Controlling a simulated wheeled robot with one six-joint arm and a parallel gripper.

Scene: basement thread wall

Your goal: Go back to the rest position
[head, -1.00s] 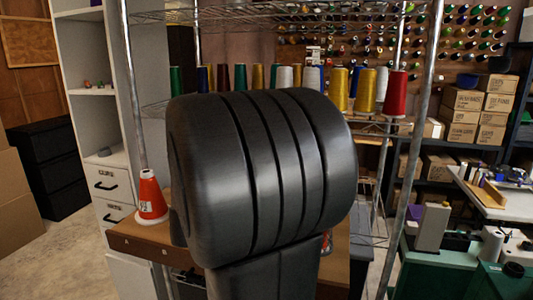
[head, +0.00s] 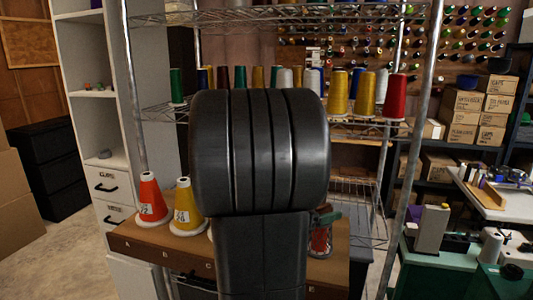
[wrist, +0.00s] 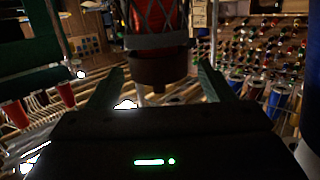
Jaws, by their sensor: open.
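My gripper (wrist: 161,72) is open in the wrist view, with its two fingers spread apart. A red spool in dark netting with a dark brown base (wrist: 160,70) shows beyond and between the fingers; I cannot tell how far off it is, and no contact is visible. In the head view my dark arm fills the middle and hides most of the gripper. A small greenish part shows at the arm's right, by a partly hidden red cone (head: 320,241).
A lettered brown shelf (head: 140,243) holds a red cone (head: 151,200) and a yellow cone (head: 186,210) left of my arm. Coloured spools (head: 366,94) line the wire shelf behind. A metal post (head: 415,150) stands at right. A green-topped table (head: 440,265) is at lower right.

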